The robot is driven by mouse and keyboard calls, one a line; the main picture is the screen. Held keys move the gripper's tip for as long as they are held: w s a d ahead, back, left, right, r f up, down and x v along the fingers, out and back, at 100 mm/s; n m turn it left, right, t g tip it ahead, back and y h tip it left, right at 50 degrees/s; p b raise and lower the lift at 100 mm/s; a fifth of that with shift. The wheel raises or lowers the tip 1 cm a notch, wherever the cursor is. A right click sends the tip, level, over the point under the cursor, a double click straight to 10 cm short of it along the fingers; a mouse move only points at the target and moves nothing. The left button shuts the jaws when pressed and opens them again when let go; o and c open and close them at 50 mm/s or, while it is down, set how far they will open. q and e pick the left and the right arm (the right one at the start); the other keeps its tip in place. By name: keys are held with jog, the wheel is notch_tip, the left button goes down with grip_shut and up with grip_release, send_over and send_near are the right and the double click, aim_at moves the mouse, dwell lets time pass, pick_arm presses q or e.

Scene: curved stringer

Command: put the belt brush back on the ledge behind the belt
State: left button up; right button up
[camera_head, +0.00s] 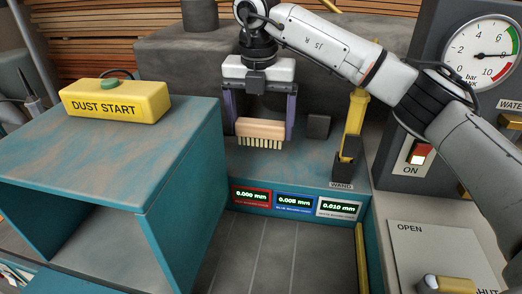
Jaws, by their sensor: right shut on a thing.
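The belt brush (260,129) is a light wooden block with pale bristles facing down. My right gripper (261,122) is shut on it, one purple finger at each end. The brush is level, over the teal ledge (285,172) behind the belt. I cannot tell whether its bristles touch the ledge. The grey belt (285,250) runs below and in front of the ledge. My left gripper is not in view.
A teal housing (165,160) with a yellow DUST START box (115,101) stands at the left. A small dark block (319,126) and a yellow wand (354,125) in its holder are right of the brush. A gauge panel (470,70) is at the right. Three small displays (295,202) line the ledge front.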

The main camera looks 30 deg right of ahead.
aim_at(260, 123)
jog(key=shift+f, duration=3.65)
jog(key=o, duration=0.9)
jog(key=shift+r, duration=0.15)
jog(key=r, duration=0.4)
jog(key=s+r, duration=0.1)
jog(key=r, duration=0.3)
jog(key=a+r, duration=0.1)
jog(key=r, duration=0.3)
jog(key=shift+s, duration=0.15)
